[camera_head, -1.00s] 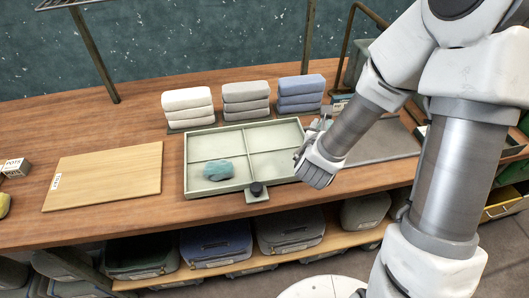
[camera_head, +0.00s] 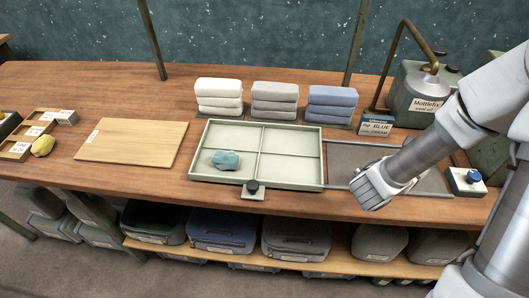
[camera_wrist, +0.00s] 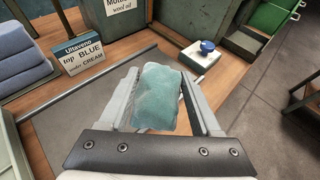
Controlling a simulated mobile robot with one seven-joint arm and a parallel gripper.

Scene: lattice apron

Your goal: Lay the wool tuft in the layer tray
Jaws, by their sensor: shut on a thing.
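My gripper (camera_head: 366,194) is over the front part of the grey mat (camera_head: 410,182), to the right of the pale green layer tray (camera_head: 322,165). In the wrist view my gripper (camera_wrist: 157,90) is shut on a pale teal wool tuft (camera_wrist: 157,102), held between its two fingers. The head view does not show this held tuft. The tray has four compartments. Another teal tuft (camera_head: 226,160) lies in its front left compartment, and the other compartments look empty. A dark knob (camera_head: 252,187) stands at the tray's front edge.
Folded white (camera_head: 219,96), grey (camera_head: 275,97) and blue (camera_head: 331,101) stacks stand behind the tray. A sign (camera_head: 375,125) reads BLUE over CREAM. An oil can (camera_head: 425,95) is at the back right, a blue-knobbed box (camera_head: 467,180) at the right. A wooden board (camera_head: 132,143) lies left.

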